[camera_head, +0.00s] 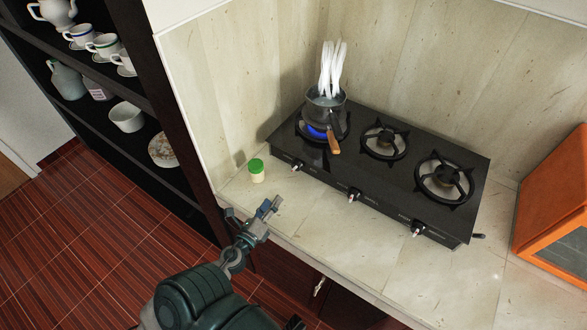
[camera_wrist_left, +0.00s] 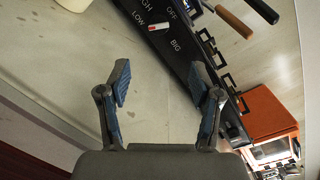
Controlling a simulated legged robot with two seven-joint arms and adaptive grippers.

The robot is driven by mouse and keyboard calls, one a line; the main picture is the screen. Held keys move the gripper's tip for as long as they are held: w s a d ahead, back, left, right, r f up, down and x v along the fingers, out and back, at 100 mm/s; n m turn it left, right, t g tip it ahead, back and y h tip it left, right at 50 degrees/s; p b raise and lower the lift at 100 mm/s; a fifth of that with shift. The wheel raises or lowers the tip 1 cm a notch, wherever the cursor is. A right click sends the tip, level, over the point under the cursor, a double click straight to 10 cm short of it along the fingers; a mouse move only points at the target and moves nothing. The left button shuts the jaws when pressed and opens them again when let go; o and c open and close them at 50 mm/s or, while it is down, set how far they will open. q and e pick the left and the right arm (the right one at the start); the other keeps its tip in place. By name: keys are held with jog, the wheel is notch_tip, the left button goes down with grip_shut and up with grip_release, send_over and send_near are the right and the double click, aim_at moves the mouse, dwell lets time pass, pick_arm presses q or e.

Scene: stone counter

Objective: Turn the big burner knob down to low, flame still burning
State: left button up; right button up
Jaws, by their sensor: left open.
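The black gas stove (camera_head: 385,180) stands on the stone counter, with three knobs along its front. A blue flame (camera_head: 317,132) burns under the steaming pot (camera_head: 325,105) on the left burner. The left knob (camera_head: 297,165) lies in front of that burner. In the left wrist view a knob (camera_wrist_left: 165,26) with a red and white marker sits among the labels HIGH, LOW, OFF and BIG; its exact setting is hard to read. My left gripper (camera_head: 253,209) is open and empty over the counter's front edge, apart from the knob. Its spread fingers show in the left wrist view (camera_wrist_left: 160,85).
A green-lidded jar (camera_head: 257,171) stands left of the stove, near my left gripper. The pot's wooden handle (camera_head: 334,144) points toward the stove front. An orange appliance (camera_head: 555,205) stands at the right. The counter before the stove is clear.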

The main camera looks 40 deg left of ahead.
aim_at(294, 170)
pick_arm(q)
jog(key=p+x, duration=0.2)
jog(key=x, duration=1.2)
jog(key=shift+w+a+f, duration=0.15)
jog(key=shift+w, duration=0.4)
pick_arm(e)
jog(key=s+d+f, duration=0.1)
jog(key=s, duration=0.6)
jog(key=shift+s+d+f, duration=0.3)
pick_arm(q)
jog(key=c, duration=1.1)
jog(key=shift+n+p, duration=0.4)
jog(key=shift+p, duration=0.05)
jog(key=shift+n, duration=0.5)
jog(key=o, duration=1.1)
pick_arm(e)
jog(key=shift+s+r+g, duration=0.25)
jog(key=shift+s+g, duration=0.05)
jog(key=shift+s, duration=0.05)
